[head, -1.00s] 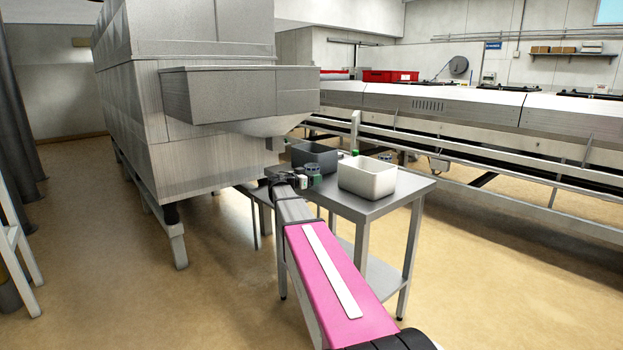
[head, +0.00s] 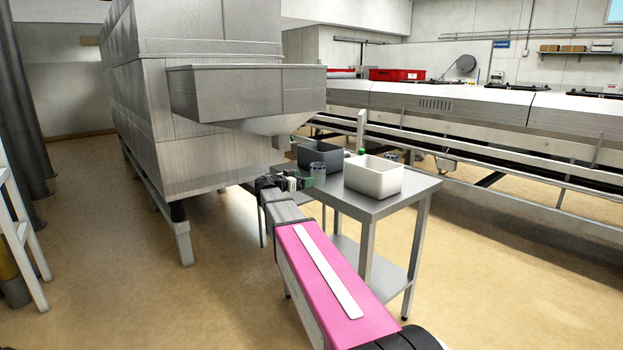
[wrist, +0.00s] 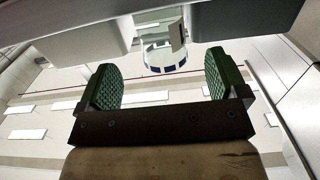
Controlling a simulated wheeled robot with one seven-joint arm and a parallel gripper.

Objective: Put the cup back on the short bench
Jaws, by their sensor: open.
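A small clear cup with blue marks (head: 318,172) stands upright on the short steel bench (head: 372,209), between a dark grey bin and a white bin. In the wrist view the cup (wrist: 164,52) shows beyond the fingertips, roughly centred between them, with its blue squares visible. My gripper (head: 304,183) is at the bench's left end, just short of the cup. In the wrist view my gripper (wrist: 164,88) has its two green-padded fingers wide apart with nothing between them. The cup's base is partly hidden by my gripper in the head view.
The dark grey bin (head: 318,156) and the white bin (head: 373,178) stand close to the cup. A second cup-like item (head: 392,156) shows behind the white bin. The large steel hood (head: 215,110) overhangs on the left. The floor in front is clear.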

